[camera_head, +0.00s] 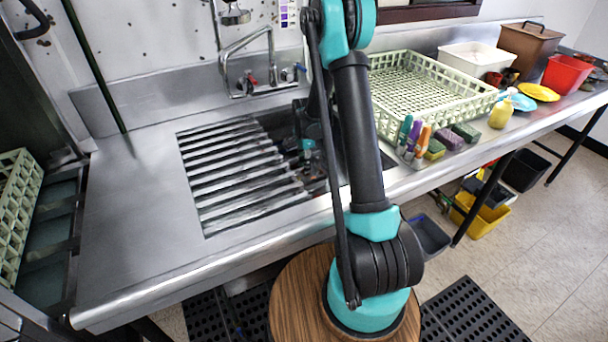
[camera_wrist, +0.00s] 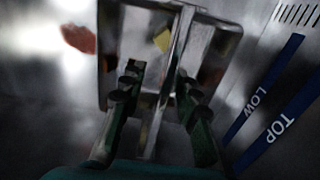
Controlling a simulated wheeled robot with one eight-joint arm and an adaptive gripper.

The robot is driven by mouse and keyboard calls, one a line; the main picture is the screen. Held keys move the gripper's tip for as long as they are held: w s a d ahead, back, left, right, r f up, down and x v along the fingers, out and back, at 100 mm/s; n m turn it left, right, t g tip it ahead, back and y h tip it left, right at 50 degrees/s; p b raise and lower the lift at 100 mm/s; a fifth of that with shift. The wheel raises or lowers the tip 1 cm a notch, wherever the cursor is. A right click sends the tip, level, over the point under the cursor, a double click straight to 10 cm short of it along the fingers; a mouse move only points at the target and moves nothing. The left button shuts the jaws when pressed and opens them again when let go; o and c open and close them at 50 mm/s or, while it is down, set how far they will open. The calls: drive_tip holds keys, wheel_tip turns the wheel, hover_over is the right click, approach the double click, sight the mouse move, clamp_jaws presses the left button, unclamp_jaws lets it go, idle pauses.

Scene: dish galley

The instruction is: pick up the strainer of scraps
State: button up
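The strainer of scraps (camera_wrist: 140,38) is a metal, box-like piece in the upper middle of the wrist view. A yellow scrap (camera_wrist: 163,40) and dark reddish bits lie in it, and an upright metal bar (camera_wrist: 168,88) crosses it. My gripper (camera_wrist: 157,78) has its fingers apart, one on each side of this bar. The right finger looks close to the bar; I cannot tell whether it touches. In the head view my gripper is down in the sink (camera_head: 335,125), mostly hidden by my arm, and the strainer cannot be made out there.
A slatted metal rack (camera_head: 240,175) covers the left of the sink. The faucet (camera_head: 247,62) stands behind. Blue strips marked LOW and TOP (camera_wrist: 272,100) and a reddish patch (camera_wrist: 78,38) show beside the strainer.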

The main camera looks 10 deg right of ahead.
clamp_jaws()
drive_tip(key=shift+r, duration=0.15)
idle(0.4)
